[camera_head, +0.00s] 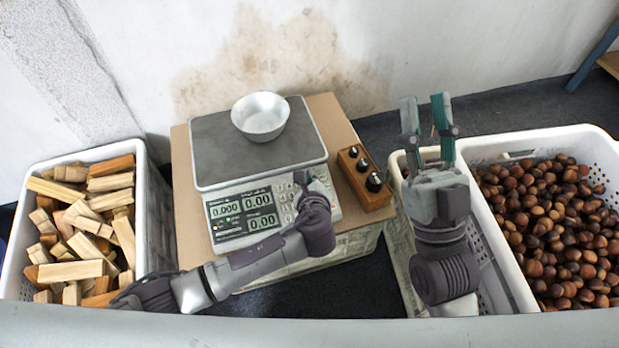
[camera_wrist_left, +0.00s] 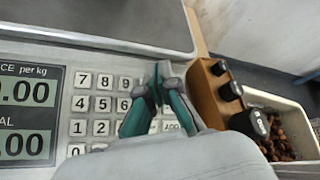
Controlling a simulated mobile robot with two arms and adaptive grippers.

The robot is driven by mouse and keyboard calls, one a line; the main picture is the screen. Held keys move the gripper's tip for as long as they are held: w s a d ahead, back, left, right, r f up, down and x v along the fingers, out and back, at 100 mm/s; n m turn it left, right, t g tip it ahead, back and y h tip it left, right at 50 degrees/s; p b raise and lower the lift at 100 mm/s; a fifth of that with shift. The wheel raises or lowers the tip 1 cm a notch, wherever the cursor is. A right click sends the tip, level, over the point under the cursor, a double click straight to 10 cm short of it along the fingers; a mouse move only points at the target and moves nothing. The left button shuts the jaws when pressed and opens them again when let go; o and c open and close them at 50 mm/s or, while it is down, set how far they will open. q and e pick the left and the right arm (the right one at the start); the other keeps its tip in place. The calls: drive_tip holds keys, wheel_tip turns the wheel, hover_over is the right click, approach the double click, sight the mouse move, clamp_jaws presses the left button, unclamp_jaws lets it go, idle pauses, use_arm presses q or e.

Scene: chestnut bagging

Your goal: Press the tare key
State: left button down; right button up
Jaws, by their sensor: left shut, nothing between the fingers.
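The scale (camera_head: 330,205) stands on a cardboard box, with a lit display (camera_head: 242,215) and a keypad (camera_wrist_left: 103,103) of pale number keys on its sloped front. A white bowl (camera_head: 261,117) sits on its grey plate (camera_head: 215,150). My left gripper (camera_head: 301,178) is shut and empty over the right part of the keypad. In the left wrist view its green-backed fingertips (camera_wrist_left: 162,75) are together at the keypad's upper right, hiding keys there. I cannot tell which key is tare, or whether the fingertips touch one. My right gripper (camera_head: 426,108) is open and empty, right of the scale.
A wooden block with black-knobbed weights (camera_head: 363,178) stands right beside the scale, close to my left fingers. A white crate of wood pieces (camera_head: 143,205) is at left. A white crate of chestnuts (camera_head: 500,255) is at right.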

use_arm(q)
drive_tip(key=shift+s+r+p, duration=0.1)
drive_tip(key=shift+r+p, duration=0.3)
drive_tip(key=shift+p, duration=0.05)
drive_tip(key=shift+s+d+r+p, duration=0.1)
drive_tip(key=shift+s+r+p, duration=0.05)
drive_tip(key=shift+r+p, duration=0.45)
drive_tip(key=shift+s+r+p, duration=0.1)
drive_tip(key=shift+r+p, duration=0.15)
drive_tip(key=shift+p, duration=0.2)
drive_tip(key=shift+s+d+r+p, duration=0.1)
drive_tip(key=shift+s+r+p, duration=0.1)
drive_tip(key=shift+r+p, duration=0.45)
use_arm(e)
wheel_tip(320, 180, down, 18)
drive_tip(key=w+d+g+h, duration=0.2)
drive_tip(key=g+h, duration=0.2)
drive_tip(key=g, duration=0.8)
drive_tip(key=shift+w+m, duration=0.15)
drive_tip(key=shift+m, duration=0.15)
